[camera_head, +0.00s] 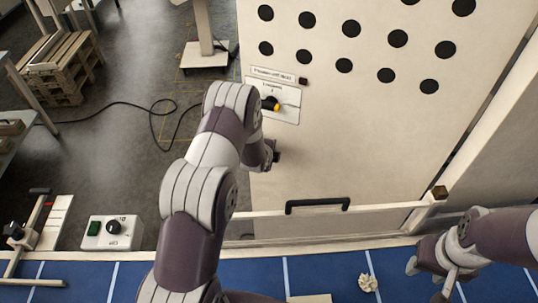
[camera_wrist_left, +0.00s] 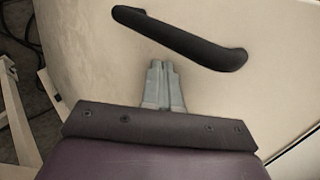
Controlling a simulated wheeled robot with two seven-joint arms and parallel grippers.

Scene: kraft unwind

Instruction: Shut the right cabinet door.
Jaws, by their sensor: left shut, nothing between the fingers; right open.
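A cream door panel (camera_head: 350,130) with rows of round black holes fills the upper right of the head view. It carries a black bar handle (camera_head: 317,205) near its lower edge. In the left wrist view the handle (camera_wrist_left: 180,38) runs slantwise across the cream panel (camera_wrist_left: 90,75). My left gripper (camera_wrist_left: 162,66) is shut and empty, its tips close to the panel beside the handle; contact cannot be told. In the head view my left arm mostly hides that gripper. My right gripper (camera_head: 430,275) is open and empty over the blue worktop at lower right.
A stack of pallets (camera_head: 62,65) and a black cable (camera_head: 120,104) are on the floor at left.

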